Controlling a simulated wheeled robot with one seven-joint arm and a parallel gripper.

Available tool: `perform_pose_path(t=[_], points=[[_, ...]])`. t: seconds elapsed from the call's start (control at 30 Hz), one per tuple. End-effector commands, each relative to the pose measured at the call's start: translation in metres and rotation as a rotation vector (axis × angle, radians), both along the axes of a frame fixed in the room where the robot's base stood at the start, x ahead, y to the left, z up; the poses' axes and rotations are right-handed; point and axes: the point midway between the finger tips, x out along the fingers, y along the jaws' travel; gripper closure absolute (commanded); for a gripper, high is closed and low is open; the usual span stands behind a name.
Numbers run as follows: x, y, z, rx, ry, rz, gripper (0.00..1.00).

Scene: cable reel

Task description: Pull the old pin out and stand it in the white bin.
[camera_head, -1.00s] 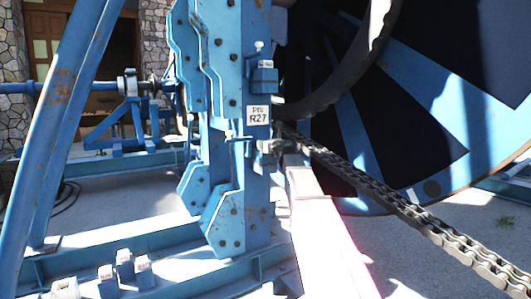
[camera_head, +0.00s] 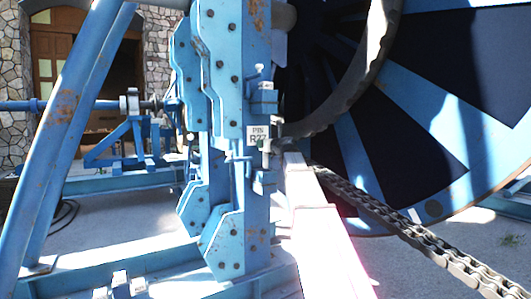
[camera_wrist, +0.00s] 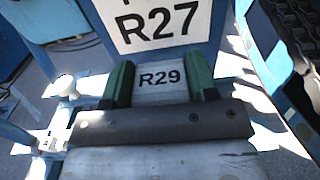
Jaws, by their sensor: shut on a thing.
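My gripper (camera_wrist: 161,84) has green fingers shut on a pale block marked R29 (camera_wrist: 161,80), which I take to be the pin's head. Its lower part is hidden behind the gripper body. In the head view the held pin (camera_head: 266,146) stands upright by the right edge of the white PIN R27 plate (camera_head: 257,134), covering a little of it. The plate also shows behind the fingers in the wrist view (camera_wrist: 160,22). I cannot tell whether the pin's lower end is clear of its hole. I cannot make out the white bin.
The plate is on a blue steel post (camera_head: 228,70). A blue bracket (camera_head: 264,98) with a small upright pin is above the plate. The big reel (camera_head: 450,110) and a heavy chain (camera_head: 420,235) are at right. Small white-topped blocks (camera_head: 120,282) are at lower left.

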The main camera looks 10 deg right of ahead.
Motion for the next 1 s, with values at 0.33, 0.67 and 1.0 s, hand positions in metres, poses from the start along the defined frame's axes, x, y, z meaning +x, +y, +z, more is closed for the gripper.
perform_pose_path(t=[0.33, 0.67, 1.0], points=[[0.000, 0.000, 0.004, 0.000, -0.001, -0.001, 0.86], [0.000, 0.000, 0.013, 0.000, -0.002, -0.001, 0.86], [0.000, 0.000, 0.020, 0.000, -0.001, -0.001, 0.86]])
